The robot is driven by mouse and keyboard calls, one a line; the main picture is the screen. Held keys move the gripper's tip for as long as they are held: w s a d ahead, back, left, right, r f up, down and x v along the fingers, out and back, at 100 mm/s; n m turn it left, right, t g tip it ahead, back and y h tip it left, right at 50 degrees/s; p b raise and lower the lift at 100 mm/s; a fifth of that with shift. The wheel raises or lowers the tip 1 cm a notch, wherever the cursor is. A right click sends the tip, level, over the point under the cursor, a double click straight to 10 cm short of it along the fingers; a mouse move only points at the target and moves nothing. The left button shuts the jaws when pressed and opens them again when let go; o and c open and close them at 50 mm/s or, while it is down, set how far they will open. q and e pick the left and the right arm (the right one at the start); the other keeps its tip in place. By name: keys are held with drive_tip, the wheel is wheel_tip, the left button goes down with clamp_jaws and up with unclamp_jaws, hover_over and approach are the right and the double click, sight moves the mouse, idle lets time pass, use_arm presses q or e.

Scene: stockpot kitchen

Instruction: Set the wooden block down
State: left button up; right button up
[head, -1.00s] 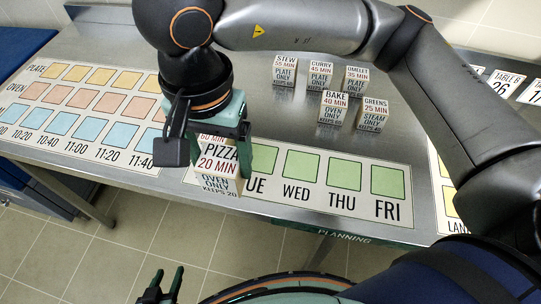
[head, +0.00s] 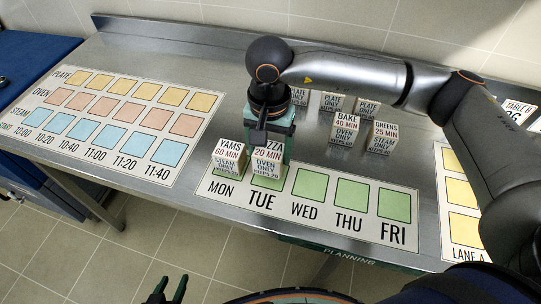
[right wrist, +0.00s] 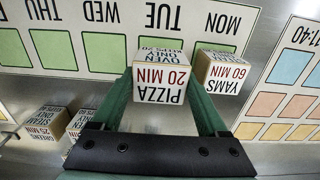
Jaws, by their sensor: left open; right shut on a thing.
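The wooden block labelled PIZZA 20 MIN (head: 267,169) is between the fingers of my right gripper (head: 270,152), at the green TUE square of the planning board (head: 235,217). In the right wrist view the PIZZA block (right wrist: 161,78) sits upright between the green fingers (right wrist: 165,105), with the TUE label beyond it. I cannot tell whether its underside touches the board. My left gripper (head: 167,291) is open and empty at the bottom edge of the head view, away from the table.
The YAMS block (head: 228,160) stands on the MON square, close beside the PIZZA block. The WED (head: 311,184), THU and FRI squares are bare. BAKE (head: 346,131), GREENS (head: 381,138) and other blocks stand behind. A time-grid board (head: 108,113) lies to the left.

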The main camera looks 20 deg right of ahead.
sight(270, 159)
drive_tip(key=f, duration=0.1)
drive_tip(key=f+p, duration=0.1)
drive_tip(key=f, duration=0.1)
drive_tip(key=shift+w+d+f, duration=0.15)
drive_tip(key=shift+d+f, duration=0.05)
drive_tip(key=shift+f, duration=0.1)
drive_tip(key=shift+f+b, duration=0.1)
drive_tip(key=shift+b, duration=0.2)
drive_tip(key=o, duration=1.4)
drive_tip(key=shift+r, duration=0.2)
wheel_tip(270, 159, up, 12)
drive_tip(key=shift+b, duration=0.45)
